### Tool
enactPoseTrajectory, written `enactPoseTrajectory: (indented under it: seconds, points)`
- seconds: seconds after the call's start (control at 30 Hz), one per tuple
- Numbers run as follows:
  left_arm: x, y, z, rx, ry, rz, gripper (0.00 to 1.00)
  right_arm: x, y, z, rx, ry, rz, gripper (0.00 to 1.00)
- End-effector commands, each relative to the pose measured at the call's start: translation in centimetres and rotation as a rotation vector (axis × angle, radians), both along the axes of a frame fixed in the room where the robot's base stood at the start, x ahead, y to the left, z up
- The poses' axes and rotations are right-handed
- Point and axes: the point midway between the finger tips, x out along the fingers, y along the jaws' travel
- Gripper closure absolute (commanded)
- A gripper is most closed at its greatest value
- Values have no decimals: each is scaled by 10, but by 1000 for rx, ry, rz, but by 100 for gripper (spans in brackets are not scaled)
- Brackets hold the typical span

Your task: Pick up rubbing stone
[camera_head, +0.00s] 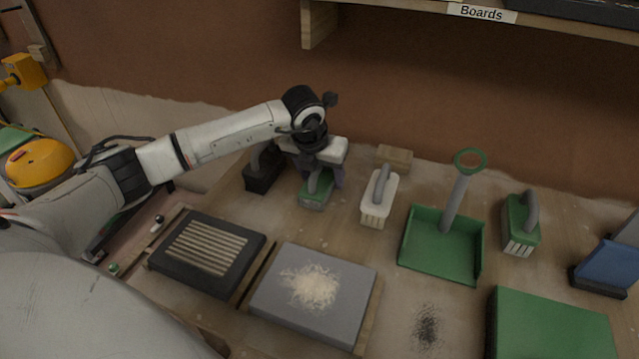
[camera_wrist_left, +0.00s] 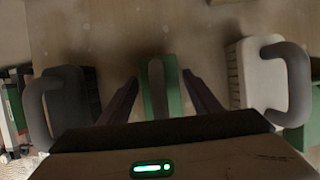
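A green block with a grey handle (camera_head: 316,190) stands on the bench under my left gripper (camera_head: 325,170). It may be the rubbing stone, but several handled tools look alike and I cannot tell for sure. In the left wrist view the green block (camera_wrist_left: 172,88) lies between the two dark fingers of the left gripper (camera_wrist_left: 160,85). The fingers are apart, one on each side of its grey handle, and no grip on it shows. The palm hides its near end. My right gripper is not in view.
A black handled tool (camera_head: 263,170) stands close on the left, a white handled brush (camera_head: 378,200) close on the right. A green dustpan (camera_head: 425,255), another green handled brush (camera_head: 520,222) and a grey slab (camera_head: 270,300) are farther off. A shelf (camera_head: 400,5) overhangs the back.

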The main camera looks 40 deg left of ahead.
Motion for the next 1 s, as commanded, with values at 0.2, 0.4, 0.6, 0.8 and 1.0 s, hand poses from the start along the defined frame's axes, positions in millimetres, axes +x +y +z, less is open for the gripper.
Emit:
enactPoseTrajectory:
  seconds: [0.2, 0.4, 0.6, 0.8, 1.0]
  points:
    - [0, 0, 0, 0, 0, 0, 80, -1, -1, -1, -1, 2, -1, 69]
    - [1, 0, 2, 0, -4, 1, 90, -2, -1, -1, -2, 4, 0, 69]
    - [2, 0, 12, -1, -7, 0, 90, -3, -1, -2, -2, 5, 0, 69]
    - [2, 0, 49, 0, -10, 1, 91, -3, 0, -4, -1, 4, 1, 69]
    - [1, 0, 84, -1, -7, 0, 91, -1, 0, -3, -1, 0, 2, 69]
